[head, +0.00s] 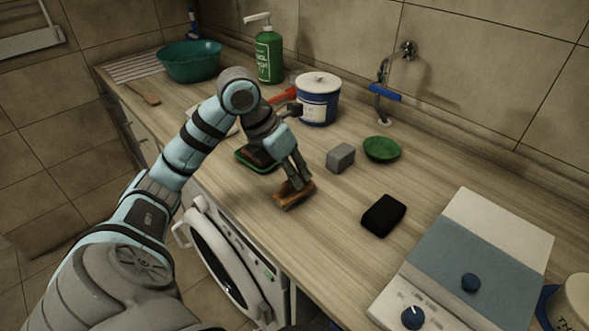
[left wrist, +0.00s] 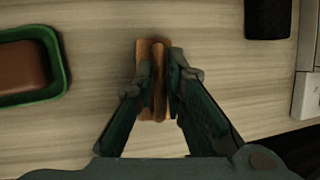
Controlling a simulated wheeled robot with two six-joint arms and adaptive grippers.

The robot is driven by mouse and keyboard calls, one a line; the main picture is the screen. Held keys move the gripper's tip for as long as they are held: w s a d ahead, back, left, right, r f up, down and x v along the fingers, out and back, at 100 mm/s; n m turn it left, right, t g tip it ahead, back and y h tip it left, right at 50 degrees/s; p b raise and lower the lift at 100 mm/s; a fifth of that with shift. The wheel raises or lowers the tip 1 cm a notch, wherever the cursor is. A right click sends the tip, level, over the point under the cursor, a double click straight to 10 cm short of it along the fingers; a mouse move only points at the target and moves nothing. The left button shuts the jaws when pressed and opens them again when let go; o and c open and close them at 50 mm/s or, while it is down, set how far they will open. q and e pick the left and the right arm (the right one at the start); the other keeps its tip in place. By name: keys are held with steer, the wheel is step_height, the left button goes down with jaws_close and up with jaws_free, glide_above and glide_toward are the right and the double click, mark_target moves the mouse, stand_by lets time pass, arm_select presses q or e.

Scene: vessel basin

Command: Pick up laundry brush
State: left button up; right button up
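The laundry brush (head: 293,197) is a small brown wooden block with a raised ridge, near the counter's front edge. My left gripper (head: 296,181) points down onto it in the head view. In the left wrist view the brush (left wrist: 158,60) lies between the fingertips of my left gripper (left wrist: 160,78). The fingers are close together, one on each side of the brush's ridge, and look shut on it. They hide parts of its sides. I cannot tell whether the brush is clear of the counter. My right gripper is not in view.
A green tray (left wrist: 62,80) with a brown block is left of the brush. A grey block (head: 341,158), a green bowl (head: 381,149) and a black sponge (head: 384,215) stand to the right. A blue-white tub (head: 318,103) is behind. The wood around the brush is mostly clear.

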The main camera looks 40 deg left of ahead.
arm_select(q)
steer(key=shift+r, duration=0.1)
jaws_close()
step_height(320, 180, up, 7)
steer(key=p, duration=0.3)
steer(key=shift+r+p, duration=0.1)
steer(key=shift+p, duration=0.2)
step_height(320, 180, up, 13)
steer(key=p, duration=1.3)
steer(key=shift+f, duration=0.2)
